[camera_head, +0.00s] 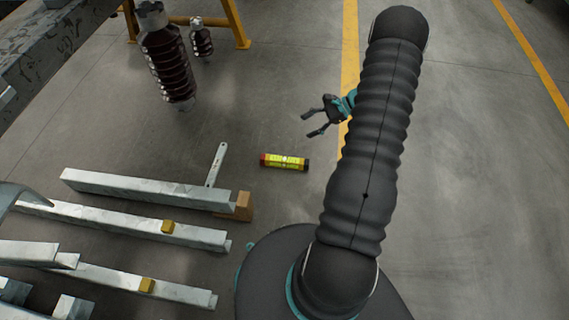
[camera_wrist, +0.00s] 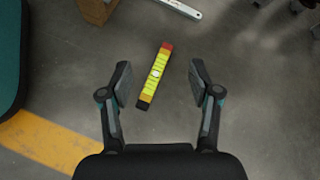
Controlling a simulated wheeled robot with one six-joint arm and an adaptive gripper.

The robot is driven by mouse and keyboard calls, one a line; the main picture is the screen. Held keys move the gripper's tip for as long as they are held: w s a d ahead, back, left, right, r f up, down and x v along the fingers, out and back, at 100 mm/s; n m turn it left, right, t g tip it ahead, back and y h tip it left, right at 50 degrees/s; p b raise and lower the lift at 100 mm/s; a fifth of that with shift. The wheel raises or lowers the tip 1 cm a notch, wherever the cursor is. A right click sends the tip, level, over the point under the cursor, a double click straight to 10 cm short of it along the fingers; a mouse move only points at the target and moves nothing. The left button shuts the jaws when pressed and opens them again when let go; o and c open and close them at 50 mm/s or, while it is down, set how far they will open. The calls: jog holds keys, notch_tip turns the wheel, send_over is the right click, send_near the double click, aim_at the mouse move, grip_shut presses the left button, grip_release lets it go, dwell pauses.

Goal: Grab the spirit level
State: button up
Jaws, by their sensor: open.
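The spirit level (camera_head: 285,162) is a short yellow bar with a red end and a dark end. It lies flat on the grey floor, right of the metal beams. My gripper (camera_head: 306,125) is open and empty, above and to the right of the level in the head view. In the wrist view the level (camera_wrist: 155,75) lies tilted, and it shows between and beyond the two fingertips of my gripper (camera_wrist: 160,78). The fingers do not appear to touch it. The height of the gripper above the floor is hard to tell.
Metal beams (camera_head: 150,190) lie at the left with a wooden block (camera_head: 243,207) by one end. A flat metal strip (camera_head: 216,165) lies left of the level. Ribbed brown insulators (camera_head: 167,60) stand at the upper left. Floor around the level is clear.

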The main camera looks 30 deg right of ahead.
aim_at(293, 160)
jog(key=s+d+f+m+t+b, duration=0.1)
jog(key=s+d+f+m+t, duration=0.15)
jog(key=f, duration=0.55)
jog(key=s+d+f+m+t, duration=0.1)
jog(key=d+f+m, duration=0.15)
jog(key=f, duration=0.55)
jog(key=shift+m+y, duration=0.4)
jog(key=x, duration=0.9)
jog(key=shift+d+f, duration=0.1)
jog(key=shift+f, duration=0.05)
jog(key=shift+s+f+b+x, duration=0.15)
jog(key=shift+f+x, duration=0.05)
jog(key=shift+x, duration=1.1)
jog(key=shift+s+f+b+x, duration=0.1)
jog(key=shift+f+b+x, duration=0.05)
jog(key=shift+x, duration=1.15)
grip_shut()
